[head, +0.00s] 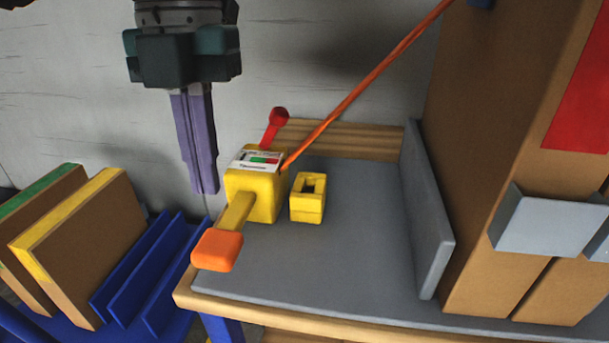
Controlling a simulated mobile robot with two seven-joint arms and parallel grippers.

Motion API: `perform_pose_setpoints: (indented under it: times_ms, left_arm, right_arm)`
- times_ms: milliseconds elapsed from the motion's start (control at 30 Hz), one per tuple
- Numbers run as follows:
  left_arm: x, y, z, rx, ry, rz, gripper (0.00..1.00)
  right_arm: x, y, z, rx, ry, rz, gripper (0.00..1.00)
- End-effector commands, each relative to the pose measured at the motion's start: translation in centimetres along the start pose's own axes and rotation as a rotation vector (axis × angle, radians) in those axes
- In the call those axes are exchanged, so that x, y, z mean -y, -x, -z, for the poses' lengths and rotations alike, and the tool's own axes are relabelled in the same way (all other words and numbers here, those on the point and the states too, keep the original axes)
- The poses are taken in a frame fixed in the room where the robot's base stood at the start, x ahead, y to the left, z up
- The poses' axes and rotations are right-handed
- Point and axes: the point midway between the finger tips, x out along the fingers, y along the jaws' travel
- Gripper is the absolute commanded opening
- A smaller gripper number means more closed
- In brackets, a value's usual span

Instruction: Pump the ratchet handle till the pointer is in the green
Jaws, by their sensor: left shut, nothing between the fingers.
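The yellow ratchet (262,197) sits at the left of the grey bench top. Its handle (235,213) points toward the front left and ends in an orange grip (217,250). A gauge (257,160) with a white face and green and red marks is on its top; the pointer is too small to read. A red lever (274,127) stands behind. An orange strap (365,88) runs from the ratchet up to the right. My left gripper (205,190) is shut and empty, its purple fingers pointing down, left of the ratchet and behind the grip. My right gripper is not in view.
A yellow block with a slot (308,198) stands just right of the ratchet. A grey upright plate (428,215) and tall brown panels (500,160) stand at the right. Brown boards (75,240) lean in a blue rack (145,280) at the left. The bench's middle is clear.

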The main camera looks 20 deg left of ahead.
Motion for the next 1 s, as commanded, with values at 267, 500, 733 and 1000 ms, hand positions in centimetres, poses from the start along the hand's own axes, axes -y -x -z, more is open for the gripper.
perform_pose_setpoints:
  times_ms: [267, 500, 733, 1000]
  left_arm:
    - [0.0, -4.1, -0.1, -0.001, -0.001, -0.001, 0.0]
    - [0.0, -5.9, -0.1, 0.001, 0.0, 0.0, 0.0]
    - [0.0, -5.8, 0.0, 0.001, 0.0, 0.0, 0.0]
    - [0.0, -6.6, -0.1, 0.0, 0.0, -0.001, 0.0]
  right_arm:
    - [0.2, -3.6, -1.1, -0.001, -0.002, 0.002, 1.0]
    - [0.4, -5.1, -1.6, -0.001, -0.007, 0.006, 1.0]
    - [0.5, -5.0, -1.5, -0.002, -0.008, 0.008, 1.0]
    - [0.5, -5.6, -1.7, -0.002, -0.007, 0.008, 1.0]
